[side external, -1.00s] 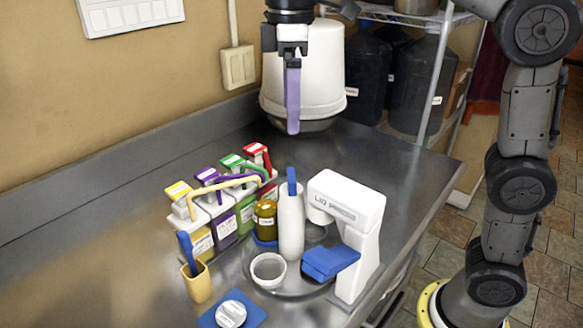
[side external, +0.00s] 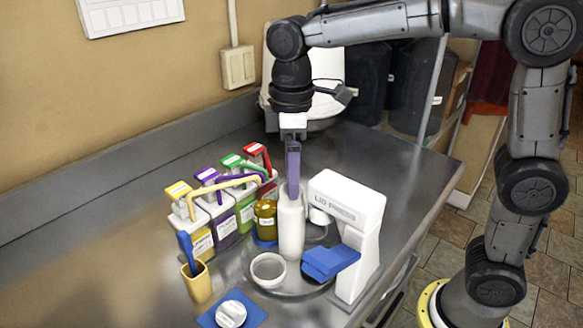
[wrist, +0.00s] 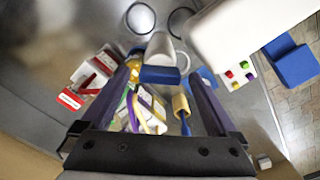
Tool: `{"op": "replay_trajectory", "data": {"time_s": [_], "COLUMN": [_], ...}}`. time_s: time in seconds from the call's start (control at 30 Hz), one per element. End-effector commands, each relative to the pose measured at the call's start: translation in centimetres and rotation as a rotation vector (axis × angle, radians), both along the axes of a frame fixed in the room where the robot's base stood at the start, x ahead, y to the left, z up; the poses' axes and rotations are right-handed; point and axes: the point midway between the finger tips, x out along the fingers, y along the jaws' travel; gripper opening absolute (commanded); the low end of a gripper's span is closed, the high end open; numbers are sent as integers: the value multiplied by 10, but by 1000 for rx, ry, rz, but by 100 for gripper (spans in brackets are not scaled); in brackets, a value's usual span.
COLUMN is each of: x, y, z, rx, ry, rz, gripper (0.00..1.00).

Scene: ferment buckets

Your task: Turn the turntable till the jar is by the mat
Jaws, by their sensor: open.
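The turntable (side external: 318,289) is a dull grey metal disc on the steel counter, partly covered by the things on it. An amber jar (side external: 265,222) with a yellowish lid and white label stands upright at its back left, over a blue pad. A blue mat (side external: 256,312) lies at the front left with a round whitish lid on it. A white bottle (side external: 290,232) stands right of the jar. My gripper (side external: 293,190) is open, pointing down, and overlaps the bottle's top in the side view; contact cannot be told. Its purple fingers (wrist: 163,70) flank a white and blue shape in the wrist view.
A white lid press (side external: 358,225) with a blue lever (side external: 330,262) stands at the right. A white bowl (side external: 268,269) sits in front of the bottle. Several colour-topped containers (side external: 222,222) line the left, and a yellow holder (side external: 197,283) stands before them. The counter's back right is clear.

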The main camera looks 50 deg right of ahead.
Motion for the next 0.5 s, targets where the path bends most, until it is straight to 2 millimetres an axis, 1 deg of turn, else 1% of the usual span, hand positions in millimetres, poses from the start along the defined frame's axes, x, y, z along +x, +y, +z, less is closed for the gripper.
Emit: {"op": "replay_trajectory", "data": {"time_s": [0.1, 0.13, 0.27, 0.3, 0.37, 0.4, 0.47, 0.5], "x": [0, 0, 0, 0, 0, 0, 0, 0], "y": [0, 0, 0, 0, 0, 0, 0, 0], "z": [0, 0, 0, 0, 0, 0, 0, 0], "rx": [0, 0, 0, 0, 0, 0, 0, 0], "ry": [0, 0, 0, 0, 0, 0, 0, 0], "rz": [0, 0, 0, 0, 0, 0, 0, 0], "gripper": [95, 91, 68, 61, 50, 43, 32, 25]}}
